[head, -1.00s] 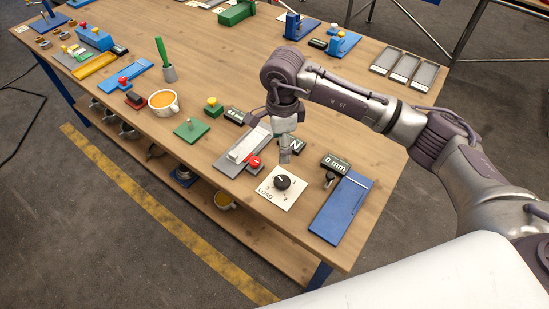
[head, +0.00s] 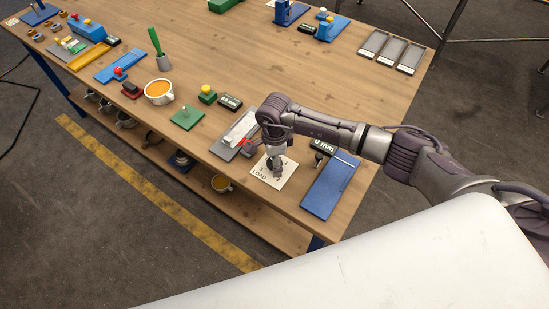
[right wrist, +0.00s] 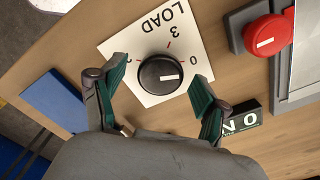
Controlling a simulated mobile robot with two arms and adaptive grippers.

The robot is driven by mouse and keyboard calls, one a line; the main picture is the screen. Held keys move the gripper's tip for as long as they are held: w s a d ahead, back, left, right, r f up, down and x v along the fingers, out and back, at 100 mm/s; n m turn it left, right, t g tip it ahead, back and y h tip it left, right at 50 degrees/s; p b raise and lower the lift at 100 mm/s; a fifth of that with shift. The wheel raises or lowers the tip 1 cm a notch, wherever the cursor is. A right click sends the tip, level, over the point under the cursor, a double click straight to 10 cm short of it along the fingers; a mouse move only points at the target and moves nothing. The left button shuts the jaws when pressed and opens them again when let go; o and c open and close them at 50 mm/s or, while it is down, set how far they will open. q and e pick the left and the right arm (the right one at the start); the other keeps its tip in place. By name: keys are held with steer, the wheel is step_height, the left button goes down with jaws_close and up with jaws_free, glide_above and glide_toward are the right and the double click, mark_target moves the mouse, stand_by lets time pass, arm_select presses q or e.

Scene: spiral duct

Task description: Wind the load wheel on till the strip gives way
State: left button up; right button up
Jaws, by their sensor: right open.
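The load wheel is a black round knob (right wrist: 160,75) with a white pointer line, on a white plate (head: 290,172) marked LOAD with numbers. In the right wrist view the pointer line points right, roughly toward the 0. My right gripper (right wrist: 159,74) is open, with one green-padded finger on each side of the knob; I cannot tell whether they touch it. In the head view this gripper (head: 277,168) is over the plate and mostly hides the knob. A pale strip (head: 240,126) lies on a grey fixture beside the plate. My left gripper is not in view.
A display reading 0 N (right wrist: 242,122) is close to my right finger. A 0 mm display (head: 322,146) and blue plate (head: 330,188) lie right of the wheel. A cup (head: 159,92) stands farther left.

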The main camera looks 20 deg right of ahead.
steer(key=c, duration=0.8)
steer(key=shift+c, duration=1.8)
steer(key=m+b, duration=0.2)
steer(key=m, duration=0.1)
steer(key=shift+f+m, duration=0.1)
steer(key=shift+m, duration=0.3)
steer(key=m+b, duration=0.2)
steer(key=m, duration=0.3)
steer(key=shift+b, duration=0.4)
steer(key=m+b, duration=0.1)
steer(key=m, duration=0.3)
steer(key=m+b, duration=0.1)
steer(key=m, duration=0.2)
steer(key=shift+m, duration=0.3)
steer(key=m, duration=0.3)
steer(key=shift+m+b, duration=0.4)
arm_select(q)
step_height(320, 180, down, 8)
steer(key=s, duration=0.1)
arm_select(e)
steer(key=shift+m, duration=2.1)
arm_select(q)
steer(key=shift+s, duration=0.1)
